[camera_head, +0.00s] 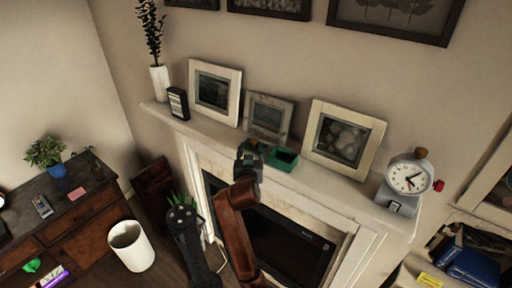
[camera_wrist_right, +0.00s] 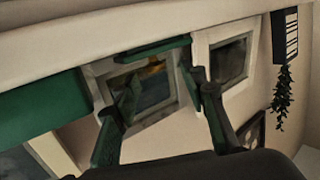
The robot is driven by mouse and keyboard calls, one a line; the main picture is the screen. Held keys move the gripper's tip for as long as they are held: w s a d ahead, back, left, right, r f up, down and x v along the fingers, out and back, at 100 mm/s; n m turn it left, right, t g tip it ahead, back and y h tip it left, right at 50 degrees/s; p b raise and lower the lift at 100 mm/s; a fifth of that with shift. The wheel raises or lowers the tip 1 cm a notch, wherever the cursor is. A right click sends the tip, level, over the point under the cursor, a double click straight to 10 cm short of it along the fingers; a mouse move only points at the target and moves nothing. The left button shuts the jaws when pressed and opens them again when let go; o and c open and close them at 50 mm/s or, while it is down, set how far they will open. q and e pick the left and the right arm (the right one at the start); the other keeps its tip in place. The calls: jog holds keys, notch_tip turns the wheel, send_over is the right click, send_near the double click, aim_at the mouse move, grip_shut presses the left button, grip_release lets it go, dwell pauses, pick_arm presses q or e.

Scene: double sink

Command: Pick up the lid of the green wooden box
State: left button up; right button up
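The green wooden box (camera_head: 284,159) stands open on the mantel in the head view. In the right wrist view, which is turned upside down, its green wall (camera_wrist_right: 42,108) fills the left side. A thin green piece, apparently the lid (camera_wrist_right: 152,49), lies flat on the mantel beside the box. In the head view it is mostly hidden by my right gripper (camera_head: 250,156), which is just left of the box. In the wrist view my right gripper's fingers (camera_wrist_right: 162,92) are spread, with the lid beyond and between their tips.
Picture frames (camera_head: 215,92) (camera_head: 343,140) lean on the wall behind the mantel (camera_head: 335,190). A smaller frame (camera_head: 268,117) stands behind the gripper. A clock (camera_head: 408,177) stands at the right end and a white vase (camera_head: 160,82) at the left.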

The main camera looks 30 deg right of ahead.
aim_at(254, 140)
jog(key=p+x, duration=0.1)
jog(key=x, duration=0.1)
jog(key=p+x, duration=0.1)
jog(key=x, duration=0.2)
jog(key=shift+d+r, duration=0.2)
jog(key=shift+d, duration=0.25)
jog(key=shift+w+d+f, duration=0.15)
jog(key=shift+w+f, duration=0.05)
jog(key=shift+w, duration=0.1)
jog(key=shift+c, duration=0.3)
jog(key=shift+c, duration=0.6)
grip_shut()
